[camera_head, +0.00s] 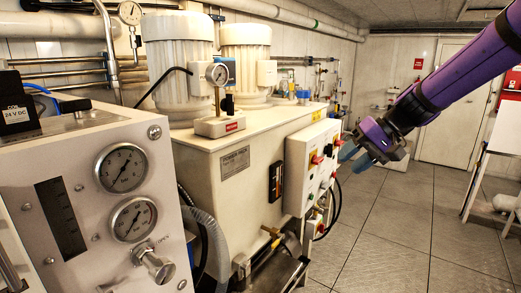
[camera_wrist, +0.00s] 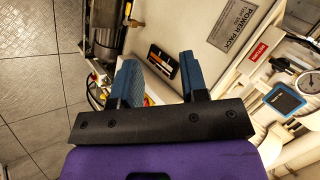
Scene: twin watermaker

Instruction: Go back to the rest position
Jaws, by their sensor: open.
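My gripper (camera_head: 352,156) is at the end of my purple arm, which reaches in from the upper right in the head view. Its blue fingers are apart and empty, near the right side of the white control box (camera_head: 313,165). I cannot tell whether they touch it. In the wrist view my gripper (camera_wrist: 160,82) shows two separated blue fingers with nothing between them. Beyond them are a cream cabinet (camera_wrist: 205,35) with a "POWER PACK" label and a black-framed gauge (camera_wrist: 165,62).
A panel with two round gauges (camera_head: 122,168) stands at the near left. White motors (camera_head: 180,65) sit on the cream cabinet. Tiled floor (camera_head: 400,225) is open at the right. A white door (camera_head: 450,100) is at the back, and a white stand (camera_head: 490,150) is at the right edge.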

